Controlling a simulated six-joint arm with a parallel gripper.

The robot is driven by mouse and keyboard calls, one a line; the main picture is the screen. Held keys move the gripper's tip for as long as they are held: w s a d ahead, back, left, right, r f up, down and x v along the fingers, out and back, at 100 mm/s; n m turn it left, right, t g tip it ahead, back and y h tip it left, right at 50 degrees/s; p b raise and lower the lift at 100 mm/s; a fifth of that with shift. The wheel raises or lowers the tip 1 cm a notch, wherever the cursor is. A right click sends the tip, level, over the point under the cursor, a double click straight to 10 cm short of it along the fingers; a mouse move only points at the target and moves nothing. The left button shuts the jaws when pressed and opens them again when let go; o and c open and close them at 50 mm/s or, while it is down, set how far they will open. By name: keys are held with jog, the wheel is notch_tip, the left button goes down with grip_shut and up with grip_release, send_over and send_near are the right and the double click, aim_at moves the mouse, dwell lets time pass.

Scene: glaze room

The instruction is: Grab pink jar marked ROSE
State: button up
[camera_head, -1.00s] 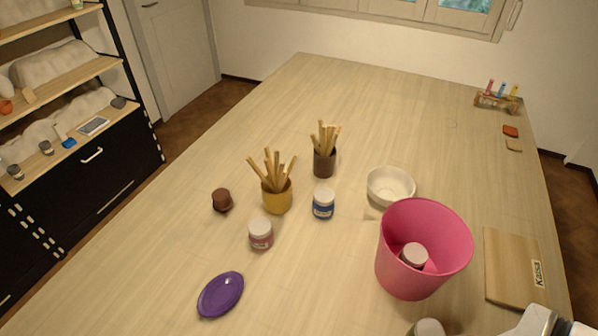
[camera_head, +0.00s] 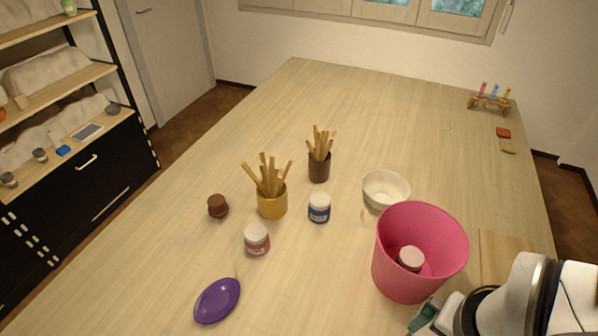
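A small jar with a white lid and a pinkish-red label (camera_head: 257,243) stands upright on the table, left of centre. Its lettering is too small to read. Another white-lidded jar (camera_head: 411,257) is inside the pink bucket (camera_head: 420,285); the bucket wall hides its lower part, and its label cannot be read. A jar with a white lid and blue label (camera_head: 319,212) stands further back. My gripper (camera_head: 420,319) is at the bottom right, in front of the bucket, with a teal part at its end. Its fingers are mostly cut off or hidden, and I cannot see whether it holds anything.
A yellow cup of sticks (camera_head: 272,204) and a brown cup of sticks (camera_head: 319,170) stand behind the jars. A white bowl (camera_head: 385,196) is behind the bucket. A purple dish (camera_head: 217,301) and a brown pot (camera_head: 217,206) are at left. A board (camera_head: 505,252) is partly behind my arm.

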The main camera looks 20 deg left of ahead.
jog(key=w+n+t, duration=0.2)
jog(key=w+t, duration=0.1)
jog(key=w, duration=0.4)
jog(key=n+t+y, duration=0.1)
jog(key=n+y, duration=1.1)
jog(key=n, duration=0.2)
send_over(256, 233)
jog(key=s+d, duration=0.7)
jog(key=d, duration=0.5)
notch_tip(256, 233, down, 15)
jog(key=x, duration=1.5)
jog(key=shift+w+a, duration=0.25)
jog(key=shift+w, duration=0.05)
jog(key=shift+r, duration=0.1)
grip_shut()
